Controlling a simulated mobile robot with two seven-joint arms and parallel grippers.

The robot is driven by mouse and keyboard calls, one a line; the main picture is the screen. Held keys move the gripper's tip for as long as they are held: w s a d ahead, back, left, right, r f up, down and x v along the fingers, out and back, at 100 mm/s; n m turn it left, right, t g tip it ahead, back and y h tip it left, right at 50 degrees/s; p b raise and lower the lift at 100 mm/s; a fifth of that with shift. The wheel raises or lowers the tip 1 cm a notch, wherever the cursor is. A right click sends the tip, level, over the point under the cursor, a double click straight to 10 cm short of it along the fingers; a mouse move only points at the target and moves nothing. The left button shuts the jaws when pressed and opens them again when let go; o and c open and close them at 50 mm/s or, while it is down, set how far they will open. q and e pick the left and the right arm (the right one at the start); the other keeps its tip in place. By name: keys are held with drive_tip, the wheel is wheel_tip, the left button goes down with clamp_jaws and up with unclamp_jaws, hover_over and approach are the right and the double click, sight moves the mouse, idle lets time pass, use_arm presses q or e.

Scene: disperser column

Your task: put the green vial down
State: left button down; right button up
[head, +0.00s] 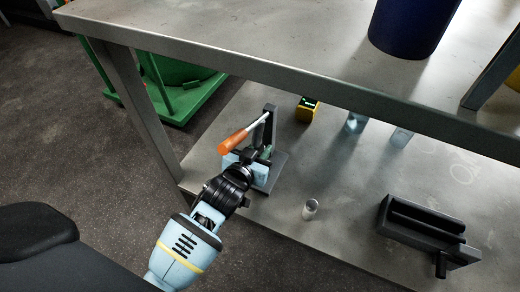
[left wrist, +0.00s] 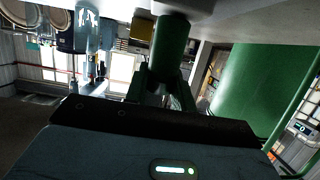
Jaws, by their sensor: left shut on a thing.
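My left gripper (head: 257,160) is at the left end of the lower shelf, beside a black upright stand (head: 269,122) with an orange handle (head: 233,141). It is shut on the green vial, which shows only as a small green patch (head: 266,152) in the head view, mostly hidden by the gripper and stand. In the left wrist view the green vial (left wrist: 171,42) stands out beyond the gripper fingers (left wrist: 163,92). The picture does not show clearly whether the vial touches the stand or shelf. My right gripper is not in view.
The upper shelf (head: 250,50) overhangs the lower shelf (head: 345,195). A small clear vial (head: 310,208), a black slotted block (head: 425,228), a yellow box (head: 307,109) and two glass vessels (head: 356,122) stand on the lower shelf. Its middle is mostly bare. A shelf leg (head: 138,100) stands left.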

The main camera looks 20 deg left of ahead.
use_arm(q)
drive_tip(key=shift+f, duration=0.1)
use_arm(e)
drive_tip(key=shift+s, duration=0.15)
use_arm(q)
drive_tip(key=shift+f, duration=0.1)
drive_tip(key=c, duration=1.2)
unclamp_jaws()
drive_tip(key=shift+o, duration=0.2)
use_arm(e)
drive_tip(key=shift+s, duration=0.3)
use_arm(q)
drive_tip(key=shift+s+r, duration=0.25)
drive_tip(key=shift+r, duration=0.05)
drive_tip(key=p+v, duration=0.4)
drive_tip(key=v, duration=0.7)
drive_tip(key=shift+s, duration=0.25)
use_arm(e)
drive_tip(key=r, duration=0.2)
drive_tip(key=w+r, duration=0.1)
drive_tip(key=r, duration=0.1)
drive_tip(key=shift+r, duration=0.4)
